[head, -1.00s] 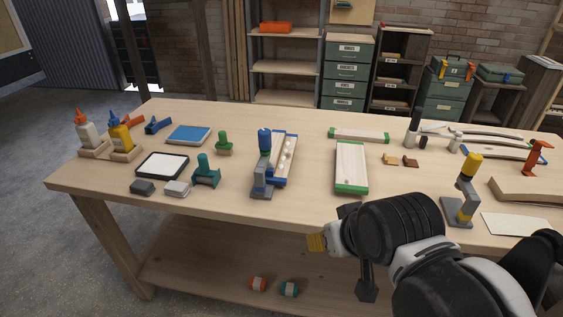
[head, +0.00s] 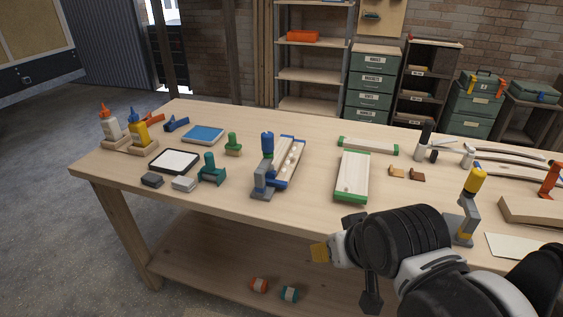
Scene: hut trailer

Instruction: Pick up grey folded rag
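Two small folded pads lie side by side at the near left of the workbench (head: 310,205). One is dark grey (head: 152,180), the other light grey (head: 184,184). Both look like folded cloth; I cannot tell for sure which one is the grey folded rag. My gripper (head: 322,252) seems to be at the yellow-tipped end of my arm, in front of the bench's near edge, well to the right of both pads and apart from them. Its fingers are too unclear to show whether they are open or shut.
A black-framed white pad (head: 174,161) lies behind the pads and a teal clamp (head: 211,170) stands right of them. Glue bottles (head: 138,130) stand at the left end. A blue-handled clamp (head: 266,165) stands mid-bench. Floor is free to the left.

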